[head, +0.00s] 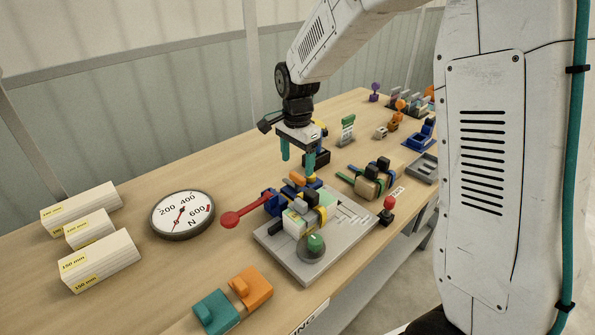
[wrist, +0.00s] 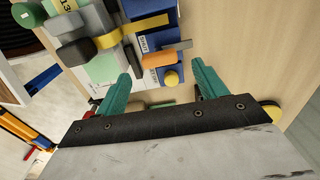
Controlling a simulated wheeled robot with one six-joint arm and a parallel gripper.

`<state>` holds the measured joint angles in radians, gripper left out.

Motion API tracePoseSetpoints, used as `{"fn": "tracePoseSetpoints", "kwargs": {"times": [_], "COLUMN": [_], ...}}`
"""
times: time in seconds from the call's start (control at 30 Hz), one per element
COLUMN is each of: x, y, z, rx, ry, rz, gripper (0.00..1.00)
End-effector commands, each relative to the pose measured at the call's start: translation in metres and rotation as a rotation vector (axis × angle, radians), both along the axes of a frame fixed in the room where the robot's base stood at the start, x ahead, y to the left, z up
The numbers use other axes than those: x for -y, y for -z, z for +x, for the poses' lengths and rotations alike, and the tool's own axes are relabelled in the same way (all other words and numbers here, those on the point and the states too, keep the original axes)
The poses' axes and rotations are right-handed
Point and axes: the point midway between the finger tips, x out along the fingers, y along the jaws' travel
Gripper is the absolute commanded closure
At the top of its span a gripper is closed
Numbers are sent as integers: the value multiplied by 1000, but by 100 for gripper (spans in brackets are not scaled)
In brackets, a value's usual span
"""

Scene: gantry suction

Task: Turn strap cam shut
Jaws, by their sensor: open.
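My gripper (head: 297,160) points down with its two teal fingers apart and empty, just above the back of the strap fixture. In the wrist view, my gripper (wrist: 161,72) has its fingertips on either side of a small orange bar (wrist: 158,59) and a yellow round knob (wrist: 171,77). A yellow strap (wrist: 134,31) crosses beside a blue block (wrist: 158,32). The fixture's grey base plate (head: 350,237) carries a white and green block (head: 298,222) and the orange bar (head: 299,179). Which part is the strap cam, and how far it is turned, I cannot tell.
A red lever (head: 240,215) sticks out left of the fixture. A dial gauge (head: 182,214) and white blocks (head: 98,262) lie further left. Teal (head: 215,310) and orange (head: 251,286) blocks stand in front. Another strapped fixture (head: 370,180) is at right.

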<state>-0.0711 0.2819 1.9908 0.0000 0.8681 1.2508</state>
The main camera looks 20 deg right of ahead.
Motion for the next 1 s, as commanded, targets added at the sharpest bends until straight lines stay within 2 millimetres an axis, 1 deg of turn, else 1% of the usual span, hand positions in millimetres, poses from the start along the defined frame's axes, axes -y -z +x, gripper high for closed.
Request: {"fn": "tracePoseSetpoints", "kwargs": {"times": [0.03, 0.1, 0.23, 0.37, 0.6, 0.67, 0.7, 0.77, 1.0], "x": [0, 0, 0, 0, 0, 0, 0, 0, 0], "y": [10, 20, 34, 40, 40, 40, 40, 40, 40], "z": [-1, -1, -1, -1, -1, -1, -1, -1, -1], "rx": [-5, -4, -2, -1, -1, -1, -1, -1, 0], "ry": [0, 0, -1, -1, -2, -2, -2, -2, -10], "rz": [0, -1, 0, 0, 0, 0, 0, 0, 0], "gripper": [29, 29, 29, 29, 29, 46, 57, 74, 74]}}
